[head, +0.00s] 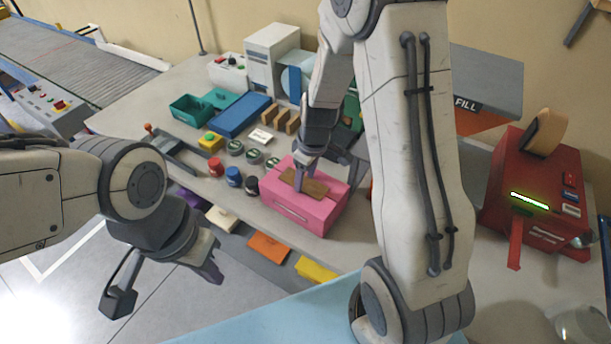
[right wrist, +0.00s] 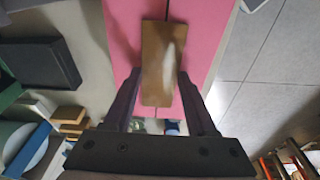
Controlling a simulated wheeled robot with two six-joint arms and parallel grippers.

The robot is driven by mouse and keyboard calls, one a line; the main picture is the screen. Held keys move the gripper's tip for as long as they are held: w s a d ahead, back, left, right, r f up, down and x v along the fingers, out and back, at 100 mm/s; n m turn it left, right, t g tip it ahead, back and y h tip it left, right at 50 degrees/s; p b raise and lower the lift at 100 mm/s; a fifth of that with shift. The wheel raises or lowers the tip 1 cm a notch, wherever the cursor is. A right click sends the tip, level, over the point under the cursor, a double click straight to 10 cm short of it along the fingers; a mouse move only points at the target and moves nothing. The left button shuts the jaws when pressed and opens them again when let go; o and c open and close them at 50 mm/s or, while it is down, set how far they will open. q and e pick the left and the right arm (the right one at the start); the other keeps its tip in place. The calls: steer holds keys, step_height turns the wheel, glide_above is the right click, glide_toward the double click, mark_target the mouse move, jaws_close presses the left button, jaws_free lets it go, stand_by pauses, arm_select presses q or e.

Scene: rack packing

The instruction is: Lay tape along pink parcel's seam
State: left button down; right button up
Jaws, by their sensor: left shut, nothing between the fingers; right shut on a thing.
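The pink parcel (head: 300,213) sits on the bench near its front edge. A short brown tape strip (head: 315,189) is at its top; in the right wrist view the strip (right wrist: 155,60) runs lengthwise over the dark seam (right wrist: 167,12), which shows beyond its end. My right gripper (head: 300,184) is shut on the brown tape strip, with a finger at each long side. I cannot tell whether the strip touches the parcel all along. My left gripper (head: 211,272) is shut and empty, in front of the bench and left of the parcel.
Left of the parcel stand several small jars (head: 233,176), with a blue tray (head: 240,115) and brown blocks (head: 285,120) behind. A red tape dispenser (head: 503,190) stands at the right. My right arm hides part of the bench.

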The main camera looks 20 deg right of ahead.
steer(key=o, duration=1.4)
steer(key=shift+c, duration=0.2)
step_height(320, 180, up, 10)
steer(key=s+b, duration=0.1)
steer(key=s+a+r, duration=0.3)
steer(key=s+a, duration=0.7)
steer(key=s+a+g, duration=0.1)
steer(key=s+a, duration=0.3)
steer(key=s, duration=0.8)
steer(key=shift+s+a+r+g, duration=0.15)
steer(key=shift+s+r+g, duration=0.05)
steer(key=shift+r+g, duration=0.1)
